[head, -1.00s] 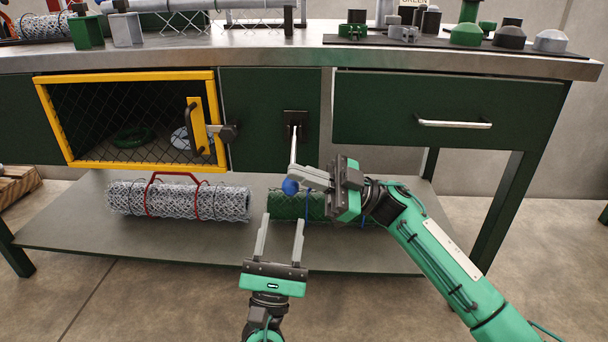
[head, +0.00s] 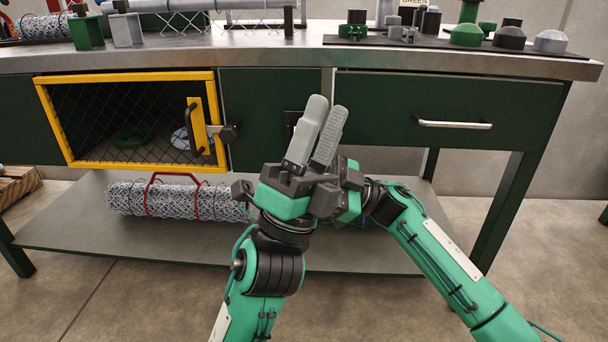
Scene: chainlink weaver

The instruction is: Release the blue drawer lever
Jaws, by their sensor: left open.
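The lever's black mounting plate (head: 291,122) shows in part on the green panel between the yellow-framed mesh door and the drawer (head: 440,105). The lever's rod and blue knob are hidden behind my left gripper. My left gripper (head: 328,106) is raised in front of the panel, fingers pointing up, a narrow gap between them, with nothing seen in it. My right gripper (head: 348,190) is just behind and to the right of it. Its fingers are hidden, so I cannot tell whether it holds the knob.
The yellow-framed mesh door (head: 130,120) is at the left, with a dark handle and latch. A wire mesh roll (head: 165,200) with a red handle lies on the lower shelf (head: 75,230). Parts stand on the metal bench top (head: 260,37). The front right floor is clear.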

